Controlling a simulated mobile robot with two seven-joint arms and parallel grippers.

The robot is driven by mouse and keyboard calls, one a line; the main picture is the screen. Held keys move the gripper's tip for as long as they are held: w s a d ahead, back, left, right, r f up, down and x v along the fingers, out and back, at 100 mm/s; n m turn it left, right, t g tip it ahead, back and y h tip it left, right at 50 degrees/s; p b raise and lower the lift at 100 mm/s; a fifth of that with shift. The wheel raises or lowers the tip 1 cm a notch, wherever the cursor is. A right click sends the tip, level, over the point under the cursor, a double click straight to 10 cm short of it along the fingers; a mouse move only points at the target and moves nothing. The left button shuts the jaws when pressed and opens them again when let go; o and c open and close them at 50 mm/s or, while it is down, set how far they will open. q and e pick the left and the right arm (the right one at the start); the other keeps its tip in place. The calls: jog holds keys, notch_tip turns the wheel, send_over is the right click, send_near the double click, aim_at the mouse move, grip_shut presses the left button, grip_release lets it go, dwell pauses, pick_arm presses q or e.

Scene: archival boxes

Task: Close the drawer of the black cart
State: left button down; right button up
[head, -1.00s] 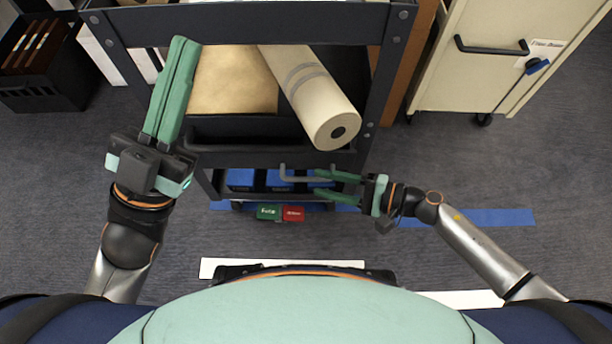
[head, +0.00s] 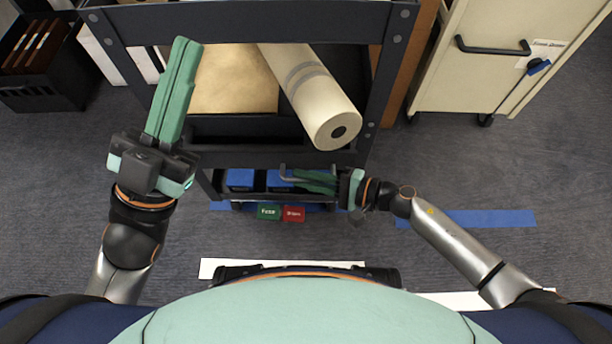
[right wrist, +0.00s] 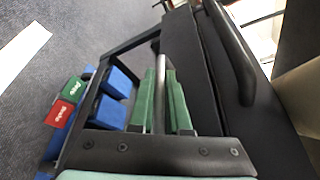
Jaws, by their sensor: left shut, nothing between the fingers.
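The black cart (head: 388,75) stands ahead, its upper tray holding a paper roll and a brown sheet. Low on it, an open section with blue boxes (head: 241,179) shows; how far the drawer is out I cannot tell. A grey bar handle (head: 284,172) is there, partly hidden by my right gripper (head: 315,180). In the right wrist view the handle (right wrist: 161,80) runs between the two green fingers (right wrist: 161,105), which are closed on it. My left gripper (head: 178,75) is shut and empty, raised over the cart's left side.
A green box (head: 268,212) and a red box (head: 294,213) sit low at the cart's front. A cream cabinet (head: 480,80) stands at right, a black crate (head: 40,85) at far left. The carpet right of the cart is clear, with blue tape (head: 490,218).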

grip_shut()
dwell(0.7)
